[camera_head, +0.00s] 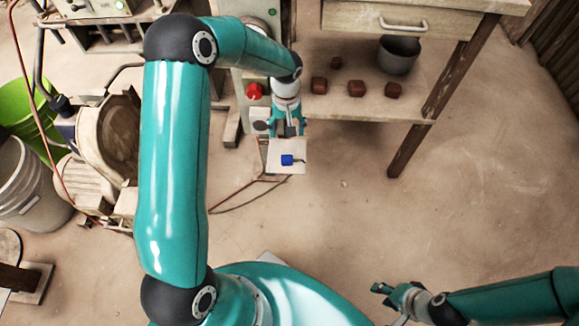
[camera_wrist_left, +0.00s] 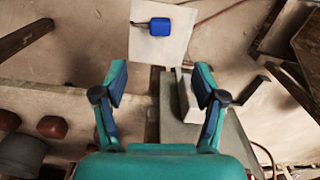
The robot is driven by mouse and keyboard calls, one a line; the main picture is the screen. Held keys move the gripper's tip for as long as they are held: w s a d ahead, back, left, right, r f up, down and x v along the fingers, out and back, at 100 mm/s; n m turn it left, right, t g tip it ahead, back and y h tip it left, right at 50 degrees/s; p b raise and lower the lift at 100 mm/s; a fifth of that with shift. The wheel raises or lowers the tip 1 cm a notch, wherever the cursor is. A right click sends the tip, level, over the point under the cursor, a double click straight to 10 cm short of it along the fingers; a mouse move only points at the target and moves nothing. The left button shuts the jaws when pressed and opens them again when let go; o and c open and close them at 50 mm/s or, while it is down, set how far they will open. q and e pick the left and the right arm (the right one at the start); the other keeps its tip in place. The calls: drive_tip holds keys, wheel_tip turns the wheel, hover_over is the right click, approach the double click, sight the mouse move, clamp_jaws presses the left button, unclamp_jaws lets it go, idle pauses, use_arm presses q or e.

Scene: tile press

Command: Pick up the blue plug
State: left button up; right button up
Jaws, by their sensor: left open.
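The blue plug (camera_head: 287,160) is a small blue block with a short dark lead on a pale square plate (camera_head: 278,168). In the left wrist view the plug (camera_wrist_left: 160,27) is near the top, on the pale plate (camera_wrist_left: 172,58), beyond the fingertips. My left gripper (camera_head: 288,130) is just behind the plate in the head view.
A wooden bench (camera_head: 425,112) at the back carries a grey pot (camera_head: 398,58) and several brownish-red blocks (camera_head: 356,89). A red knob (camera_head: 254,90) is left of my left gripper. Buckets (camera_head: 28,185) and machinery stand at the left.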

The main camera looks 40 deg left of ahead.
use_arm(q)
drive_tip(key=b, duration=0.3)
hover_over(288, 159)
wheel_tip(288, 159, down, 11)
drive_tip(key=shift+s+a+f, duration=0.1)
drive_tip(key=shift+a, duration=0.05)
drive_tip(key=shift+f+b, duration=0.7)
drive_tip(key=shift+f, duration=1.95)
drive_tip(key=shift+r, duration=0.1)
drive_tip(key=c, duration=1.2)
drive_tip(key=shift+c, duration=0.2)
